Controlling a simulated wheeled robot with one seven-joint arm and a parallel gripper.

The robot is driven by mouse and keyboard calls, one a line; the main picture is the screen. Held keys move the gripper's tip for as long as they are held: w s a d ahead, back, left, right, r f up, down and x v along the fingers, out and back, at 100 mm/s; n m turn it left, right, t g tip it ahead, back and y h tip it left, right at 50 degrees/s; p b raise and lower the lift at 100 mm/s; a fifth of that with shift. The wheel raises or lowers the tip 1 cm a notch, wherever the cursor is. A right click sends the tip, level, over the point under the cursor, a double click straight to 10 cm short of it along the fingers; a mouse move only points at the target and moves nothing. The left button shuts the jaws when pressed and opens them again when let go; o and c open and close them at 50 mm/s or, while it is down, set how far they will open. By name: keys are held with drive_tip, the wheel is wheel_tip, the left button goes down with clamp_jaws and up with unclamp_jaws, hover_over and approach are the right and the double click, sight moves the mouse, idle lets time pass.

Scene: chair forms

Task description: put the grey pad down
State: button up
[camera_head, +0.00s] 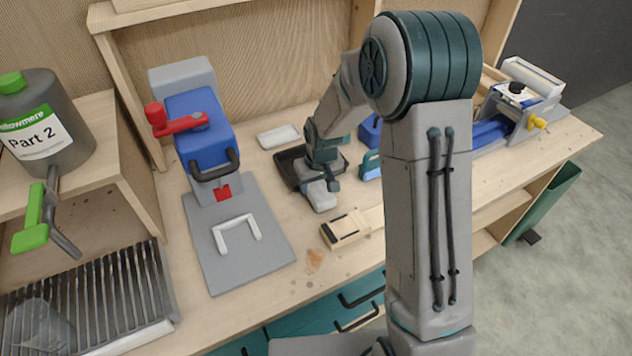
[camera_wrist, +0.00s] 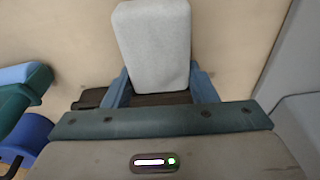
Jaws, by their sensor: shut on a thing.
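The grey pad (camera_wrist: 152,40) is a pale block with rounded edges, and it sits between the two blue-grey fingers of my gripper (camera_wrist: 160,88) in the wrist view. In the head view the pad (camera_head: 321,197) shows at the front of my gripper (camera_head: 322,183), low over the wooden bench top. My gripper is shut on the pad. I cannot tell whether the pad touches the bench. The pad's rear end is hidden by the gripper.
A dark tray (camera_head: 287,170) lies just left of and behind my gripper. A white tray (camera_head: 279,136) lies farther back. A wooden block (camera_head: 345,229) is in front, and a blue press on a grey base (camera_head: 262,277) stands to the left. A teal-handled tool (camera_head: 370,166) lies at right.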

drive_tip(key=shift+f, duration=0.2)
drive_tip(key=o, duration=0.8)
drive_tip(key=shift+f, duration=0.1)
drive_tip(key=o, duration=0.5)
drive_tip(key=shift+r, duration=0.25)
